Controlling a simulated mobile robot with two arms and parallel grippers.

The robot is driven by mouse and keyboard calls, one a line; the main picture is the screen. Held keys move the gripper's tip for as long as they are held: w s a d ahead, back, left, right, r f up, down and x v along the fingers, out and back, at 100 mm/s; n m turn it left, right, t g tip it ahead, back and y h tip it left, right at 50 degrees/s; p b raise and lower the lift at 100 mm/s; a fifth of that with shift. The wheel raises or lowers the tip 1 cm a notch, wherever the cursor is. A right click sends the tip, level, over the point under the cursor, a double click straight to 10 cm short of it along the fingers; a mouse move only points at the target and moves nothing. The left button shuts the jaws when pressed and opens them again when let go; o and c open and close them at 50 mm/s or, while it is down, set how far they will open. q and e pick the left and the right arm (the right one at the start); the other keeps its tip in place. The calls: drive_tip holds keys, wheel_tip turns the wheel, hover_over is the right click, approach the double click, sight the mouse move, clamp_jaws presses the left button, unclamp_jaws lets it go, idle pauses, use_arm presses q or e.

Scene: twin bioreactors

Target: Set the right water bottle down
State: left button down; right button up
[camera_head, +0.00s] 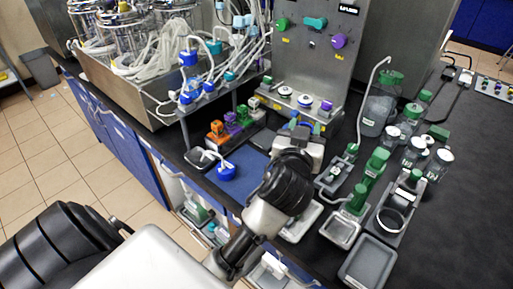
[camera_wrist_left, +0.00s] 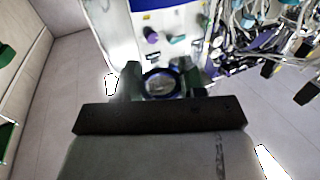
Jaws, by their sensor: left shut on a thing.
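My left gripper (camera_head: 298,132) is out over the black bench, in front of the grey panel. In the left wrist view its fingers (camera_wrist_left: 162,78) are closed around a round thing with a dark blue rim (camera_wrist_left: 161,71), seemingly the water bottle, seen from above. In the head view the wrist hides most of it, and I cannot tell whether its base touches the bench. My right gripper is not in view.
A blue mat (camera_head: 236,160) and a blue cap with a tube (camera_head: 226,172) lie left of the gripper. Green-capped bottles (camera_head: 375,165), trays (camera_head: 368,263) and white-lidded jars (camera_head: 438,163) crowd the right. The grey panel (camera_head: 315,60) stands behind. Bare bench shows at far right.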

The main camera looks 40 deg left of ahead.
use_arm(q)
drive_tip(key=w+a+f, duration=0.3)
drive_tip(key=a+f, duration=0.7)
drive_tip(key=shift+f+p, duration=0.15)
drive_tip(key=shift+p, duration=0.3)
drive_tip(key=shift+a, duration=0.1)
drive_tip(key=shift+f, duration=0.1)
drive_tip(key=c, duration=0.6)
unclamp_jaws()
drive_tip(key=shift+c, duration=0.2)
